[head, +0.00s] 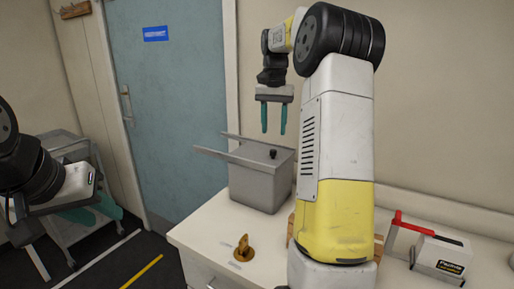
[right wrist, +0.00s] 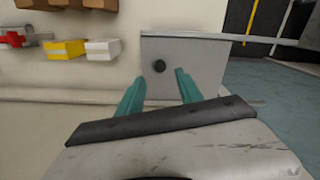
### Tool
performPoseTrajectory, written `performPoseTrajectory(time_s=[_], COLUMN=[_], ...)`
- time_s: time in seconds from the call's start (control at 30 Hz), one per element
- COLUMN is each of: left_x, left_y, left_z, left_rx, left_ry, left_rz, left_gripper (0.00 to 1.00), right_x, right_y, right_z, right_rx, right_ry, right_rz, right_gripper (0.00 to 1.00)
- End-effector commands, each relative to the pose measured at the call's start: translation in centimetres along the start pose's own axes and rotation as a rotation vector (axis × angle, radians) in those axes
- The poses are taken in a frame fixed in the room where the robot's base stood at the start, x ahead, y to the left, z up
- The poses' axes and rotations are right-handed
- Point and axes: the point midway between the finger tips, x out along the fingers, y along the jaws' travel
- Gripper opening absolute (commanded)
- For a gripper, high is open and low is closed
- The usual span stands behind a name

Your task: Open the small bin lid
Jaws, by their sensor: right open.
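The small bin (head: 258,189) is a grey box on the white counter. Its grey lid (head: 254,154) lies flat on top, with a small black knob (head: 273,154) near its far right side. My right gripper (head: 274,132) is above the knob, teal fingers pointing down, open and empty, not touching it. In the right wrist view, the knob (right wrist: 158,66) shows beyond and between the spread fingertips (right wrist: 158,80), on the grey lid (right wrist: 195,60). My left gripper (head: 92,212) is at the far left, away from the bin; its finger gap is unclear.
Two thin grey bars stick out left of the bin's top. A brown-gold object (head: 243,248) stands on the counter (head: 205,240) in front. A white-and-black box with a red part (head: 442,258) is at right. A grey cart (head: 62,145) and blue door (head: 170,100) are left.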

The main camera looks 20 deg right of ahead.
Motion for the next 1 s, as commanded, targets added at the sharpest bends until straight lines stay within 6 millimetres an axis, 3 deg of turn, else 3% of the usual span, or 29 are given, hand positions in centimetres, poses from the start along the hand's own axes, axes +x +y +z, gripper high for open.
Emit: performPoseTrajectory(time_s=[0.43, 0.83, 1.0], left_x=[0.0, 0.0, 0.0], left_y=[0.0, 0.0, 0.0], left_z=[0.0, 0.0, 0.0], left_rx=[0.000, 0.000, 0.000], left_ry=[0.000, 0.000, 0.000], left_rz=[0.000, 0.000, 0.000], left_gripper=[0.36, 0.36, 0.36], right_x=[6.4, 7.4, 7.4], right_y=[0.0, -0.1, -0.1], right_z=[0.0, 0.0, 0.0], right_rx=[-0.001, -0.001, -0.001], right_ry=[-0.001, 0.002, 0.001], right_rz=[0.000, -0.001, -0.001], right_gripper=[0.43, 0.43, 0.12])
